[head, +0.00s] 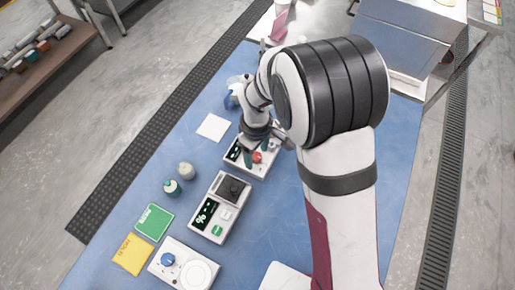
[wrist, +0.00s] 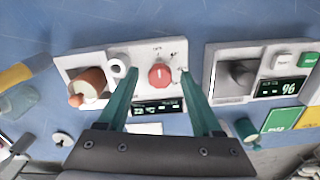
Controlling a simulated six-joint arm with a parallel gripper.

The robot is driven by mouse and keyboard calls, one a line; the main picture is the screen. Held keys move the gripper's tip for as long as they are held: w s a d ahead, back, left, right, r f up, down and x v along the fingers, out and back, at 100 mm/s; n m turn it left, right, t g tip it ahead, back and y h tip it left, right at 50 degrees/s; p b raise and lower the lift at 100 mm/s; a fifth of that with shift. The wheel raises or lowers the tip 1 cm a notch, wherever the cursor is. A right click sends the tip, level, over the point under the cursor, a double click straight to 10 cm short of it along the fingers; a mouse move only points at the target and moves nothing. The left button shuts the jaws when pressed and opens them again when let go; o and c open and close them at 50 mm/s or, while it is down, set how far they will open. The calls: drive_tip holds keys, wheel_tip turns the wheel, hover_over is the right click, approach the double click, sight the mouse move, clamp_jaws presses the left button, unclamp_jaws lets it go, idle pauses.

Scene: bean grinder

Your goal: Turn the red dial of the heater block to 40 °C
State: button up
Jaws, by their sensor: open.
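The heater block (head: 262,171) is a white box on the blue table, below my gripper in the head view. Its red dial (head: 257,157) shows there beside my gripper's fingers. In the wrist view the red dial (wrist: 159,77) sits on the block's white top (wrist: 143,84), with a dark display (wrist: 158,107) below it and small marks around it. My gripper (wrist: 158,72) is open, with one teal finger on each side of the dial and visible gaps between. Contact cannot be made out. The display text is too small to read.
A white device with a % display (head: 206,213) stands close by. An orange-brown cylinder (wrist: 88,84) is at the block's left in the wrist view. Green (head: 154,221) and yellow (head: 133,254) cards, small bottles (head: 171,187) and a device with a blue knob (head: 168,260) are nearby.

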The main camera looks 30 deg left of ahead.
clamp_jaws()
drive_tip(key=shift+m, duration=0.4)
drive_tip(key=m, duration=0.3)
drive_tip(key=shift+m, duration=2.4)
unclamp_jaws()
